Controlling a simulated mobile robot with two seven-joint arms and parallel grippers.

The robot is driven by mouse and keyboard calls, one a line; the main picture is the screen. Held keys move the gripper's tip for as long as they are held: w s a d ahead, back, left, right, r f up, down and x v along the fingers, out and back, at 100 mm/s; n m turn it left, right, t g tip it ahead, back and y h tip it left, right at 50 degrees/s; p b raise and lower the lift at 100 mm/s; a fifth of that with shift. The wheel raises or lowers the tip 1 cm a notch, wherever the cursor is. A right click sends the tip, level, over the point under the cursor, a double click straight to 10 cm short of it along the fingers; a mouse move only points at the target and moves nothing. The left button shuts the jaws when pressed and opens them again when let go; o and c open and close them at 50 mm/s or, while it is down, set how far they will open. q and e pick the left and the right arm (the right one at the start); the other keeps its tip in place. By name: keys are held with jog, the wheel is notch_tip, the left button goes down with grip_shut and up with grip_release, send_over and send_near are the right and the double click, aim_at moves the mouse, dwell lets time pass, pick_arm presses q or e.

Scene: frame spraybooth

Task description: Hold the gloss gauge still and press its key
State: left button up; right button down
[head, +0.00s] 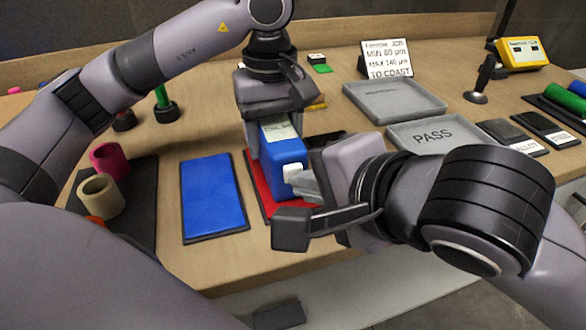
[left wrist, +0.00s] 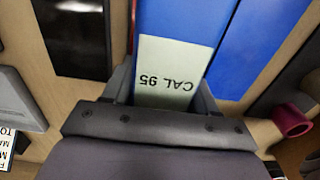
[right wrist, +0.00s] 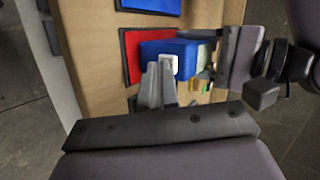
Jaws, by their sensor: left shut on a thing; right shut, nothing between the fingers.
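The gloss gauge (head: 287,153) is a blue block with a pale "CAL 95" label on top, which the left wrist view (left wrist: 166,70) shows upside down. My left gripper (head: 276,128) comes down from above and is shut on the gauge, one finger on each side. My right gripper (head: 300,186) is shut and empty, its tips right at the key in the right wrist view (right wrist: 160,72). I cannot tell whether they touch it.
A blue mat (head: 213,197) lies left of the red one. Pink and beige rings (head: 101,196) stand on a dark mat at the left. A grey PASS tray (head: 432,137), another grey tray (head: 394,98) and a sign (head: 387,60) are at the right and back.

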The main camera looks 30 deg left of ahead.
pick_arm(q)
jog(key=shift+f, duration=0.15)
pick_arm(e)
jog(key=shift+w+a, duration=0.3)
dwell(0.4)
jog(key=s+d, duration=0.3)
jog(key=d, duration=0.1)
jog(key=shift+s, duration=0.15)
dwell(0.5)
pick_arm(q)
jog(key=o, duration=1.5)
pick_arm(e)
jog(key=shift+a, duration=0.1)
pick_arm(q)
jog(key=shift+r, duration=6.1)
